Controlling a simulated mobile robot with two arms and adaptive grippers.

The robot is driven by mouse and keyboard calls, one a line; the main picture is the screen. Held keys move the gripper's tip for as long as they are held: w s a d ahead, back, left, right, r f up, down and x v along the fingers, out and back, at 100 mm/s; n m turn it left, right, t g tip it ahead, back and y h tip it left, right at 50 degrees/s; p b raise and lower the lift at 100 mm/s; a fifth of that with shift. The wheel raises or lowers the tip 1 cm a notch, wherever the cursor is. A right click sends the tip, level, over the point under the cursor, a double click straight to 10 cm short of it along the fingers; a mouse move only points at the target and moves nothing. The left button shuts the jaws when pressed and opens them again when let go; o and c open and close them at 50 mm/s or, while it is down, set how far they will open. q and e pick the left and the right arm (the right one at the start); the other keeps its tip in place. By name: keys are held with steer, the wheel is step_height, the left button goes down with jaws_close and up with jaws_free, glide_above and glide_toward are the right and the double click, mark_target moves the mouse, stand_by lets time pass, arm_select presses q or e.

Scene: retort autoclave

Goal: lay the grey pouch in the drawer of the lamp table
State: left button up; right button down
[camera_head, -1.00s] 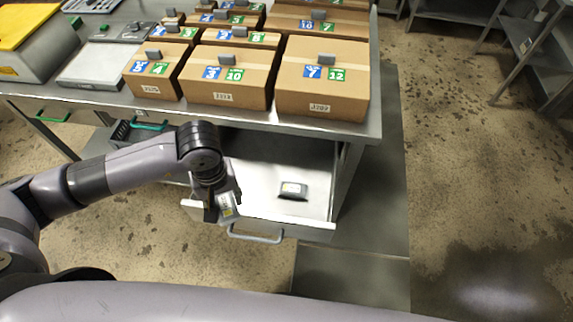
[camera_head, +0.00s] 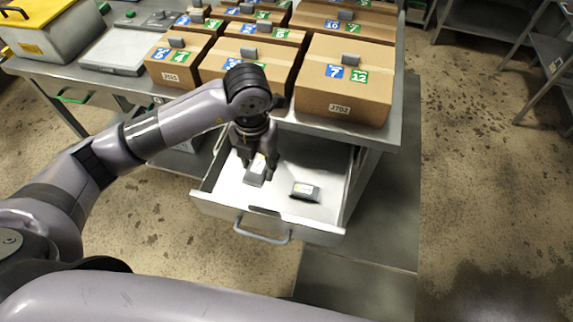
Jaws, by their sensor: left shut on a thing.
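The drawer (camera_head: 222,204) of the lamp table (camera_head: 389,135) is pulled open towards me, with a grey bar handle (camera_head: 262,232) on its front. My left gripper (camera_head: 257,168) points down inside the drawer's outline. It is shut on a grey pouch (camera_head: 255,176) with a pale label. I cannot tell whether this pouch touches the drawer floor. Another small dark grey pouch (camera_head: 305,191) with a whitish label lies in the drawer to the right, apart from the held one. My right gripper is not in view.
Several numbered cardboard boxes (camera_head: 343,100) stand on the table top above the drawer. A yellow-lidded grey bin (camera_head: 45,35) and a flat scale (camera_head: 112,52) stand at the left. Floor is clear at right.

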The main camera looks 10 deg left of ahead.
arm_select(q)
steer(key=n, duration=0.3)
steer(key=w+n, duration=0.1)
steer(key=n, duration=0.1)
steer(key=shift+d+r, duration=0.35)
steer(key=shift+r, duration=0.05)
steer(key=n, duration=0.3)
steer(key=w+r+n, duration=0.1)
steer(key=n, duration=0.1)
steer(key=shift+d+b, duration=0.3)
steer(key=shift+b, duration=0.1)
steer(key=n, duration=0.4)
steer(key=w+r+n, duration=0.1)
steer(key=n, duration=0.1)
steer(key=shift+d, duration=0.35)
steer(key=shift+d+r+n+b, duration=0.1)
steer(key=shift+r+n+b, duration=0.15)
steer(key=shift+n, duration=0.75)
steer(key=shift+f, duration=0.2)
steer(key=shift+n, duration=0.3)
step_height(320, 180, down, 5)
steer(key=shift+f+b, duration=0.2)
steer(key=shift+b, duration=0.3)
step_height(320, 180, down, 14)
steer(key=shift+f+p, duration=0.1)
steer(key=shift+p, duration=0.6)
steer(key=shift+w, duration=0.1)
